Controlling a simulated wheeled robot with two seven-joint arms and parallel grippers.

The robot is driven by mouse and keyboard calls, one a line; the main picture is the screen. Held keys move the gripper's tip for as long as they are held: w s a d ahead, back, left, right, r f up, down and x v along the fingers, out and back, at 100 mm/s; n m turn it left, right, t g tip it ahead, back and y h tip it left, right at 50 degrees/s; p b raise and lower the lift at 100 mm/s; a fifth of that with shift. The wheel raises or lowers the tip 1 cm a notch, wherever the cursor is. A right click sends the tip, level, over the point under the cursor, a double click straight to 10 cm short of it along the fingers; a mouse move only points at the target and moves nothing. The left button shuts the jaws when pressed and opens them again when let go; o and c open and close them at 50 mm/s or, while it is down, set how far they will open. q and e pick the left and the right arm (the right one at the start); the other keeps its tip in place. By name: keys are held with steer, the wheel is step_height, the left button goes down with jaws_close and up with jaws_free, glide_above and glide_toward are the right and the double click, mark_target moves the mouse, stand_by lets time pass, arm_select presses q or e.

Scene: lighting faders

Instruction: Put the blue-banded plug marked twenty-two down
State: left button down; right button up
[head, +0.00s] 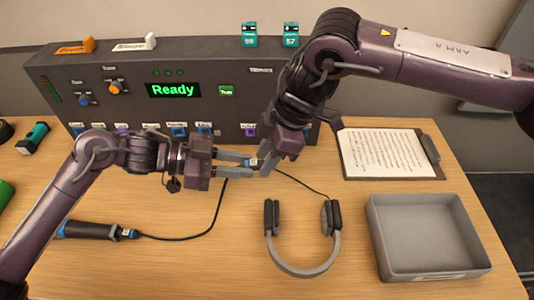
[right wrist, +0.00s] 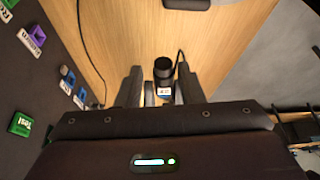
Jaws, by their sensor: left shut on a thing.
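My left gripper (head: 254,163) is shut on a small plug (head: 252,161) with a blue and white band, held above the table in front of the console. My right gripper (head: 268,158) reaches down beside it, fingertips close to the left fingertips. In the right wrist view, a black plug body (right wrist: 163,70) with a pale label (right wrist: 164,92) shows between the spread right fingers (right wrist: 160,88). The number is too small to read. Another black, blue-banded piece (head: 95,231) lies on the table at the front left, with a cable.
The dark console (head: 140,110) with a green "Ready" screen (head: 173,90) stands behind. Headphones (head: 300,268) lie in front of the grippers. A grey tray (head: 425,270) and a clipboard (head: 388,153) are at the right. Cables cross the middle of the table.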

steer(key=c, duration=0.5)
arm_select(q)
steer(key=c, duration=1.6)
jaws_free()
arm_select(e)
steer(key=shift+w, duration=0.1)
steer(key=shift+c, duration=0.8)
arm_select(q)
steer(key=o, duration=0.5)
